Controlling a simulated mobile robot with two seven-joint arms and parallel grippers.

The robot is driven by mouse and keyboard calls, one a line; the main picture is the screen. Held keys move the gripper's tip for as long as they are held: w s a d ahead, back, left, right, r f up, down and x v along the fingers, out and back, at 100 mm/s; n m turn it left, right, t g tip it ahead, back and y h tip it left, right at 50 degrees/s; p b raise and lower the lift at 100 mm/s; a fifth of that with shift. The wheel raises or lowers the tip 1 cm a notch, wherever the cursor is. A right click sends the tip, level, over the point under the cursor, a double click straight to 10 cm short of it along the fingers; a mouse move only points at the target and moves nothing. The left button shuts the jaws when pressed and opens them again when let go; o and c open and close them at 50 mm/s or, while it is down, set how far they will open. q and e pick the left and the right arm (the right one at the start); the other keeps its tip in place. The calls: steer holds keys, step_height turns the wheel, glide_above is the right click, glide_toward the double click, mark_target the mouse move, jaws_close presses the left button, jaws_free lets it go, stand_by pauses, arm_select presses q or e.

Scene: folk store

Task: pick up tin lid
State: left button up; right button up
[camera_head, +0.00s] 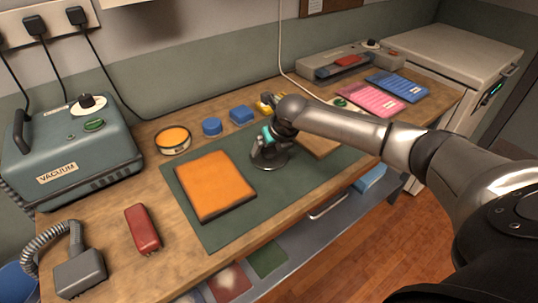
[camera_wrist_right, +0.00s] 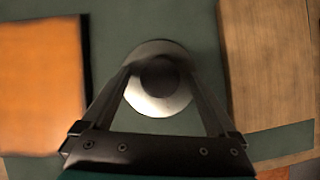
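The tin lid (camera_head: 275,162) is a round silver-grey disc lying on the green mat, partly hidden by my right gripper. In the right wrist view the lid (camera_wrist_right: 160,105) shows a darker round middle. My right gripper (camera_head: 265,148) points down over the lid. In the wrist view its two fingers (camera_wrist_right: 157,68) are spread apart, one on each side of the lid; whether they touch it is hard to tell. My left gripper is not in view.
An orange pad (camera_head: 213,185) lies left of the lid, and a wooden board (camera_head: 318,146) right of it. A vacuum machine (camera_head: 75,150) stands at left, a red block (camera_head: 142,229) in front.

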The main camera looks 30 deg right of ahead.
steer(key=c, duration=1.3)
steer(key=shift+r, duration=0.1)
steer(key=shift+c, duration=0.2)
